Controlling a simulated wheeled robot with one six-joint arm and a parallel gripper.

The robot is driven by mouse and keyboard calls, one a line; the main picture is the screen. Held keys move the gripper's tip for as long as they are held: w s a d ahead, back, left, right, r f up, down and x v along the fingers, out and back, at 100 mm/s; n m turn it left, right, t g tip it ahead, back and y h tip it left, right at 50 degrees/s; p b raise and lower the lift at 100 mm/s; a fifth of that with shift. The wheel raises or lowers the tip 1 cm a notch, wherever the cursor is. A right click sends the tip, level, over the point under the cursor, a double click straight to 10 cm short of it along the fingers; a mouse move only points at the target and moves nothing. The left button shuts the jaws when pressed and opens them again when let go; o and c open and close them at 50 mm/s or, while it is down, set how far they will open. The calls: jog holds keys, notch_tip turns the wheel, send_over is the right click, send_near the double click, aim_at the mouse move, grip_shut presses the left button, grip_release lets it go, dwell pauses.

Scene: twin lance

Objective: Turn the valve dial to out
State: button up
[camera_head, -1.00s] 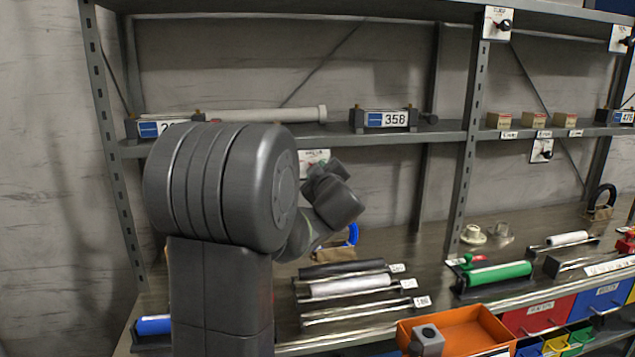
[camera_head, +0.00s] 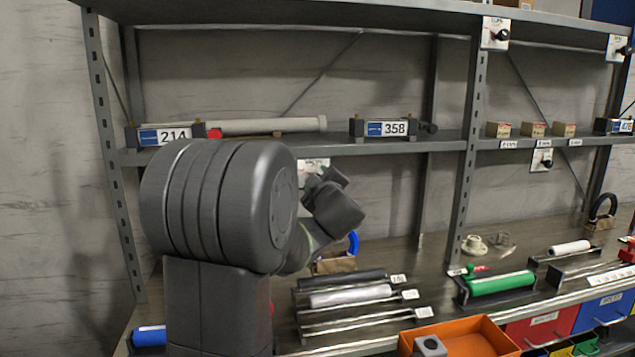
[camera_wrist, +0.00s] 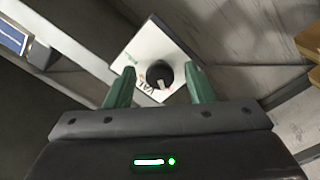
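The valve dial (camera_wrist: 160,75) is a round black knob with a white pointer mark, on a white plate (camera_wrist: 135,52) with partly hidden lettering that starts "VAL". In the wrist view the pointer mark lies toward the bottom of the picture. My gripper (camera_wrist: 160,72) is open. Its two green fingers stand on either side of the dial, with visible gaps to it in the picture. I cannot tell the depth between fingertips and plate. In the head view part of a white plate (camera_head: 311,166) shows behind my arm; the dial and fingers are hidden there.
Other knob plates hang on the rack, at upper middle (camera_head: 495,33), upper right (camera_head: 618,47) and lower right (camera_head: 542,160). A shelf carries numbered blocks 214 (camera_head: 164,136) and 358 (camera_head: 388,128). Rollers (camera_head: 350,296) and an orange bin (camera_head: 465,338) lie below.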

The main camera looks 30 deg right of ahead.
jog(key=v, duration=1.4)
jog(key=shift+b, duration=0.3)
jog(key=shift+w, duration=0.15)
jog(key=x, duration=1.3)
jog(key=shift+w+p, duration=0.35)
jog(key=shift+d, duration=0.1)
